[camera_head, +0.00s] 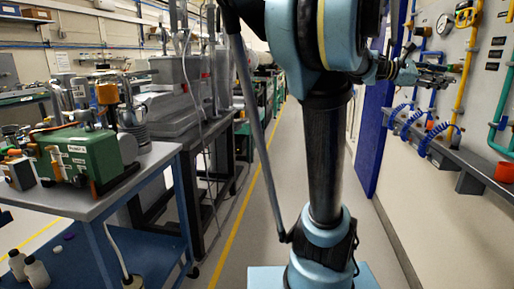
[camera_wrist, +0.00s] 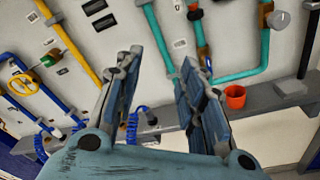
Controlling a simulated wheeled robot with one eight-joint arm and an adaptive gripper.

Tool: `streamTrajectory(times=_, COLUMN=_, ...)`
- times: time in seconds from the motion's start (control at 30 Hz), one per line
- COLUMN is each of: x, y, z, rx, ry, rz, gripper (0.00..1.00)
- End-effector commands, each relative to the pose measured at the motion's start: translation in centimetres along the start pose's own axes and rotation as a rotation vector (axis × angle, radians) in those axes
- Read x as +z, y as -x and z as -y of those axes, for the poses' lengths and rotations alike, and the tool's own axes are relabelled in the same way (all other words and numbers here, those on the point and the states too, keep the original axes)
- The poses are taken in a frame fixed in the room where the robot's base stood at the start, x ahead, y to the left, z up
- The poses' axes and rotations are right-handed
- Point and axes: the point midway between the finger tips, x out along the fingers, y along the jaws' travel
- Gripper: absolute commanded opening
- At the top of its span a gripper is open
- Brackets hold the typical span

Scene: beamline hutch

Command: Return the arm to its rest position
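My arm rises in the middle of the camera_head view and reaches to the right. My gripper (camera_head: 446,72) is in front of the right wall, above the grey wall shelf. In the wrist view my gripper (camera_wrist: 162,68) has its two fingers well apart with nothing held between them. The wall with its pipes shows beyond the fingers.
The grey shelf (camera_head: 466,162) on the right wall bears a red-orange cup (camera_head: 504,172), also seen in the wrist view (camera_wrist: 235,97). Blue coiled hoses (camera_head: 408,122) and yellow and teal pipes line the wall. A bench (camera_head: 95,205) with a green pump (camera_head: 78,155) stands at left. The aisle floor (camera_head: 250,235) is clear.

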Motion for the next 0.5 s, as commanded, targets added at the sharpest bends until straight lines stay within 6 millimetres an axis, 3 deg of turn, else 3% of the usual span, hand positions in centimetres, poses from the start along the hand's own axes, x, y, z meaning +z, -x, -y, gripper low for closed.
streamTrajectory(times=0.03, x=-2.1, y=1.7, z=1.9, rx=-0.021, ry=-0.075, rz=-0.071, gripper=0.37)
streamTrajectory(times=0.2, x=-8.9, y=7.0, z=7.9, rx=-0.139, ry=-0.312, rz=-0.297, gripper=0.37)
streamTrajectory(times=0.5, x=-19.5, y=17.6, z=18.8, rx=-0.448, ry=-0.620, rz=-0.638, gripper=0.37)
